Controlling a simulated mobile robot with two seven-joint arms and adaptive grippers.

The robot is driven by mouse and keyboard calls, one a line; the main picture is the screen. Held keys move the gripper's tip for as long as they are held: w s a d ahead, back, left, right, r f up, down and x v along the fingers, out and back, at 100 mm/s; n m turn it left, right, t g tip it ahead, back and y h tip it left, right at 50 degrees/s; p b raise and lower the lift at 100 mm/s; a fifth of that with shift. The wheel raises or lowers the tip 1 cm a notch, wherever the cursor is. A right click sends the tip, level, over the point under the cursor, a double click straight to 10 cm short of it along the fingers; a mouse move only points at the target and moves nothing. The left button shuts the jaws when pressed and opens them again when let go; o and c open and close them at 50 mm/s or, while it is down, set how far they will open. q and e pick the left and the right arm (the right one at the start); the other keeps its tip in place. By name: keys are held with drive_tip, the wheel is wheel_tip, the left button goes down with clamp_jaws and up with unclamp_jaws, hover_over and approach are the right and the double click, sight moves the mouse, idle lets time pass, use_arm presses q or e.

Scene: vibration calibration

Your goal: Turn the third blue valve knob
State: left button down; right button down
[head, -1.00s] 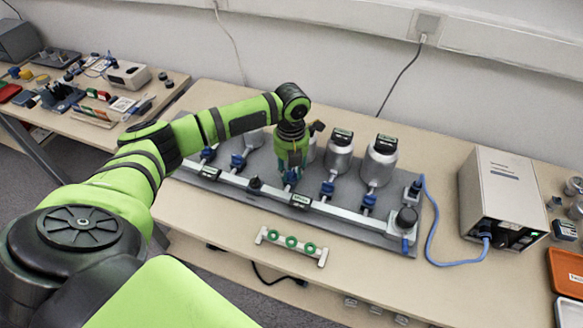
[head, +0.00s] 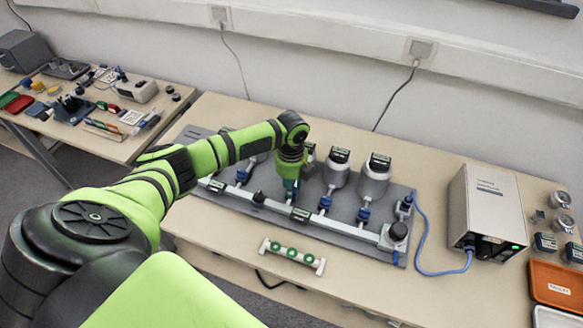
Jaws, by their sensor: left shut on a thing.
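A row of blue valve knobs runs along the pale rail on a grey base plate (head: 190,137). My left gripper (head: 290,188) points down, shut on the third blue valve knob, which is mostly hidden by the fingers. To its left is another blue knob (head: 242,175). To its right are a fourth blue knob (head: 325,202) and a fifth blue knob (head: 363,214). I cannot tell how far the third knob is turned. My right gripper is not in view.
Silver canisters (head: 373,182) stand behind the knobs. A beige box (head: 485,210) with a blue cable stands at right. A small rack with green rings (head: 291,253) lies in front of the plate. An orange tray (head: 556,287) sits at the right edge.

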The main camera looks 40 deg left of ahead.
use_arm(q)
drive_tip(key=n+p, duration=0.1)
drive_tip(key=n, duration=0.1)
drive_tip(key=n+p, duration=0.2)
drive_tip(key=n, duration=0.1)
drive_tip(key=shift+w+a+r+n, duration=0.1)
drive_tip(key=shift+w+r+n, duration=0.1)
drive_tip(key=shift+r+n, duration=0.15)
drive_tip(key=n+p, duration=0.2)
drive_tip(key=n, duration=0.1)
drive_tip(key=shift+a, duration=0.1)
drive_tip(key=shift+f+n, duration=0.1)
drive_tip(key=shift+n, duration=0.45)
drive_tip(key=shift+s+p, duration=0.1)
drive_tip(key=shift+p, duration=0.2)
drive_tip(key=shift+s+a+f, duration=0.1)
drive_tip(key=c, duration=1)
unclamp_jaws()
drive_tip(key=shift+o, duration=0.3)
drive_tip(key=shift+f, duration=0.1)
drive_tip(key=shift+s, duration=0.1)
